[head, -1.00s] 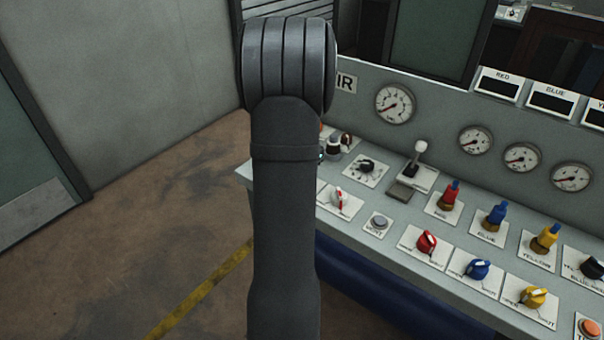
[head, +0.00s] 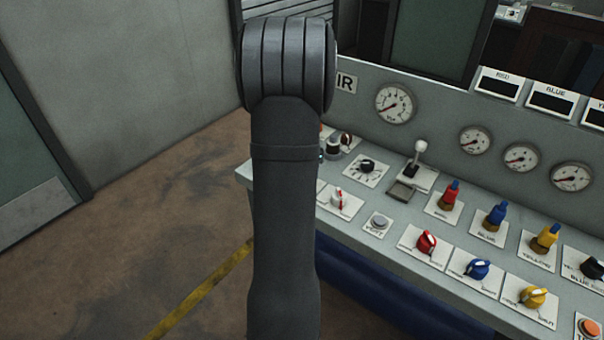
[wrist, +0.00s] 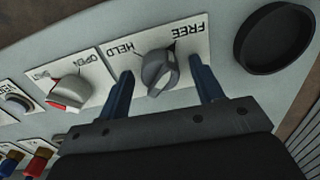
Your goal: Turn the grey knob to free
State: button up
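The grey knob (wrist: 158,76) sits on a white plate (wrist: 140,51) marked HELD and FREE in the wrist view. A dark pointed mark shows between the knob and the word FREE; I cannot tell for sure which way the knob is set. My gripper (wrist: 161,66) is open, with one blue finger on each side of the knob. I see a gap on both sides, and contact is not clear. In the head view my arm hides the gripper and the grey knob.
A red and grey knob (wrist: 72,93) marked OPEN is to the left in the wrist view. A round black cup-like part (wrist: 275,38) is to the right. The console (head: 375,222) carries more knobs, a lever (head: 416,158) and gauges (head: 395,103).

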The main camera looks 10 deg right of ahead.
jog(key=shift+r, duration=0.1)
notch_tip(320, 180, up, 17)
jog(key=shift+r, duration=0.15)
dwell(0.4)
notch_tip(320, 180, down, 18)
jog(key=shift+r, duration=0.25)
dwell(0.5)
